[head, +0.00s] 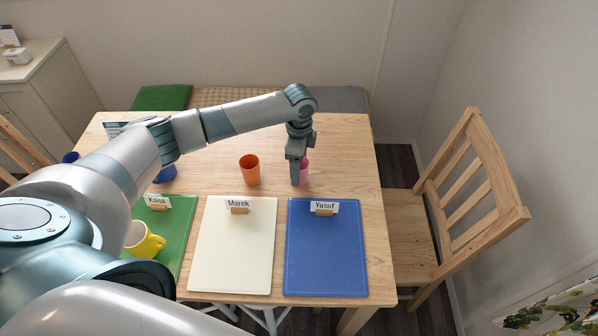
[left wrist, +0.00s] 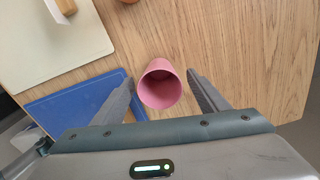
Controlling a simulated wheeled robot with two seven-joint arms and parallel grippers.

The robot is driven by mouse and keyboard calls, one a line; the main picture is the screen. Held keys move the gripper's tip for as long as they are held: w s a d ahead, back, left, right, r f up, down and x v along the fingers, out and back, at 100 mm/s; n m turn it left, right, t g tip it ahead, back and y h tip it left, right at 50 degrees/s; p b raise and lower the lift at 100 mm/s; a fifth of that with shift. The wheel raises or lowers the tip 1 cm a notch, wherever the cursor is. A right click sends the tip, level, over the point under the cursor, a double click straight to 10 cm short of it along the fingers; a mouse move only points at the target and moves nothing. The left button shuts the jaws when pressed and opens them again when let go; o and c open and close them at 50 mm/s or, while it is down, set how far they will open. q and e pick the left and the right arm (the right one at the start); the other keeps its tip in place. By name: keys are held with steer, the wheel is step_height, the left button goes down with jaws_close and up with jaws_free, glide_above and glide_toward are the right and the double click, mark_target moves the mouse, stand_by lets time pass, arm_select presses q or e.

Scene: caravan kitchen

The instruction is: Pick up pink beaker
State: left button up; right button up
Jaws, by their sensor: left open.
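The pink beaker (head: 304,171) stands on the wooden table behind the blue mat, partly hidden by my left gripper in the head view. In the left wrist view the pink beaker (left wrist: 160,84) is between the two open fingers, with space visible on both sides. My left gripper (head: 297,180) points down at the beaker; it also shows in the left wrist view (left wrist: 160,92), open and empty. My right gripper is in neither view.
An orange beaker (head: 250,170) stands just left of the pink one. A blue mat (head: 326,250), a white mat (head: 236,255) and a green mat (head: 172,222) with name cards lie in front. A yellow mug (head: 144,240) is on the green mat. A chair (head: 455,200) stands right.

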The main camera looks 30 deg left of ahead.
arm_select(q)
steer(key=c, duration=1.1)
steer(key=shift+r, duration=0.1)
